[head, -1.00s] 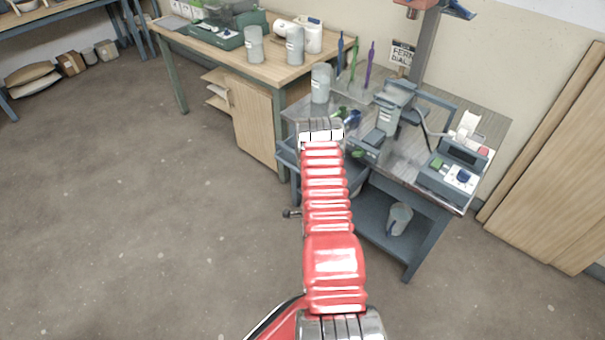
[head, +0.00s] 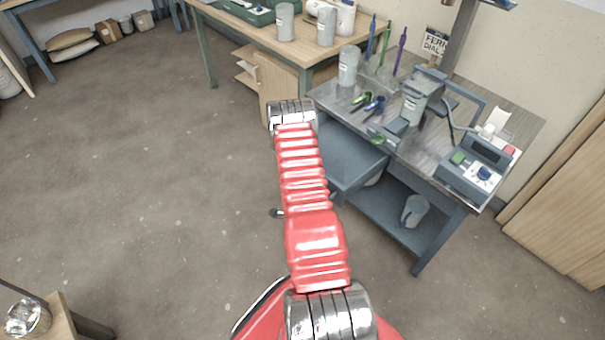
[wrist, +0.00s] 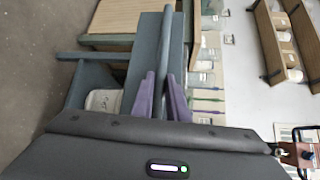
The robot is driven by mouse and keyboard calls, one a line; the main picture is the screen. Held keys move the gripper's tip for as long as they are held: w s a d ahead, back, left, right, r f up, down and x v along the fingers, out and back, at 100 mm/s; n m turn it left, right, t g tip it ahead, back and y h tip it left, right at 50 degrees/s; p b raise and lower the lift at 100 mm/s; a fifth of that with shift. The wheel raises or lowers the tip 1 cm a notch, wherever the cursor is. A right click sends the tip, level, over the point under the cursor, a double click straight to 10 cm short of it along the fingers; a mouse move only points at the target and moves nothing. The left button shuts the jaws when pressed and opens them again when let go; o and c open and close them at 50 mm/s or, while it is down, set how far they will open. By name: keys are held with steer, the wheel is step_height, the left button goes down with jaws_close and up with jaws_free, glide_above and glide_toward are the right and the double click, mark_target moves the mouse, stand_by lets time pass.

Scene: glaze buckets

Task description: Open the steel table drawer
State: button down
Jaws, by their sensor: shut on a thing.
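The steel table (head: 440,130) stands at the right in the head view. Its blue-grey drawer (head: 352,162) is pulled out from the table's front side and looks empty where it shows. Its front end is hidden behind my red arm. In the wrist view, the two purple fingers of my gripper (wrist: 162,98) are shut on a long blue-grey bar (wrist: 164,45), which looks like the drawer's handle. My gripper is hidden by my arm in the head view.
A pale bucket (head: 414,210) stands on the table's lower shelf. Pliers, a jar (head: 348,66) and grey devices (head: 474,170) are on the tabletop. A wooden workbench (head: 270,28) stands behind. Floor at the left (head: 150,170) is clear. A stand corner (head: 62,318) shows at lower left.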

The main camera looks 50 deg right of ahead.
steer(key=shift+s+a+f, duration=0.1)
steer(key=shift+f, duration=0.2)
steer(key=c, duration=1.8)
jaws_free()
steer(key=shift+r, duration=0.1)
steer(key=shift+o, duration=0.4)
steer(key=shift+r, duration=0.1)
steer(key=v, duration=1.3)
steer(key=shift+s+a, duration=0.2)
steer(key=shift+a, duration=0.05)
